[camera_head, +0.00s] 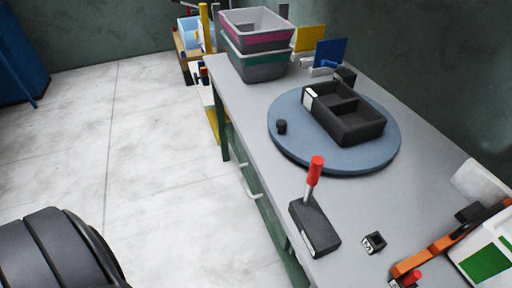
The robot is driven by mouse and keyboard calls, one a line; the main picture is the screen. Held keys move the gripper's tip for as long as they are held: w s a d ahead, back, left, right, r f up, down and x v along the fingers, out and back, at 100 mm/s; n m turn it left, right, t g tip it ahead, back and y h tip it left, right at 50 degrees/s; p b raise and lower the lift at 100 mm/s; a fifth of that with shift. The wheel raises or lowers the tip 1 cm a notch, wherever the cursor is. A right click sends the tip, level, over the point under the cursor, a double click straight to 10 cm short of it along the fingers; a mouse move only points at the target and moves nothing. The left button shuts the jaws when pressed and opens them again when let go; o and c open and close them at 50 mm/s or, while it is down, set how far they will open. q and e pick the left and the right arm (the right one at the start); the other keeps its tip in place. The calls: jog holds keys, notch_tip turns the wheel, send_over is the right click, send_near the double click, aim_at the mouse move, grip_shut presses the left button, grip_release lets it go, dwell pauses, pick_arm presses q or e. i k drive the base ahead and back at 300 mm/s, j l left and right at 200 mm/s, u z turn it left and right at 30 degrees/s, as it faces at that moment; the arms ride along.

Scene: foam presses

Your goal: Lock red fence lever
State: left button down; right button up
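A red-handled lever (314,176) stands nearly upright on a black block (316,228) near the front edge of the grey table. An orange bar (440,247), which looks like a fence, runs diagonally at the lower right beside a white and green piece (487,262). A small red knob or lever (411,278) sits at the near end of the orange bar, partly cut off by the bottom edge. I cannot tell which of the two red parts is the fence lever, nor whether either is locked. Neither of my grippers is in view.
A blue round turntable (284,146) carries a black divided tray (371,129) and a small black knob (281,127). Stacked grey bins (257,68) stand at the table's far end. A small black cube (374,242) lies near the block.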

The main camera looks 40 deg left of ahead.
aim_at(316, 164)
jog(key=u, duration=0.65)
jog(key=j, duration=0.7)
jog(key=k+j+z, duration=0.1)
jog(key=j, duration=1.3)
jog(key=k+z, duration=0.05)
